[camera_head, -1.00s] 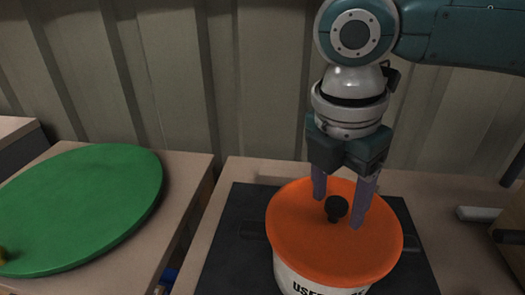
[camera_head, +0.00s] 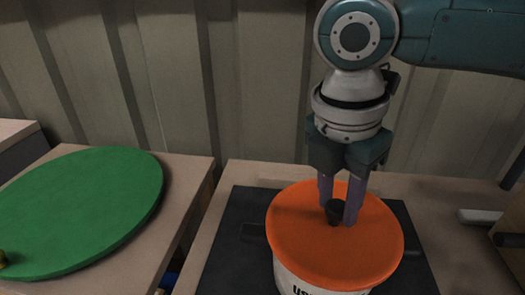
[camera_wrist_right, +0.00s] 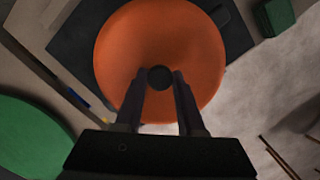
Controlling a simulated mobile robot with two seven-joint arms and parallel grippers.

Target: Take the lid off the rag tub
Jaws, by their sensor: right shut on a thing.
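The rag tub (camera_head: 309,283) is a white round tub with dark lettering, near the bottom of the head view. Its orange lid (camera_head: 300,235) lies on top of it and covers its mouth. A black knob (camera_head: 334,209) stands at the middle of the lid; it also shows in the right wrist view (camera_wrist_right: 159,77). My right gripper (camera_head: 340,212) points down over the lid and is shut on the knob, one finger on each side. The tub's inside is hidden. My left gripper is in neither view.
The tub stands on a dark mat (camera_head: 226,262) on a light bench (camera_head: 450,195). A large green disc (camera_head: 85,210) lies on another table to the left, across a narrow gap. A grey corrugated wall (camera_head: 250,90) rises behind. A light rod (camera_head: 480,215) lies at the right.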

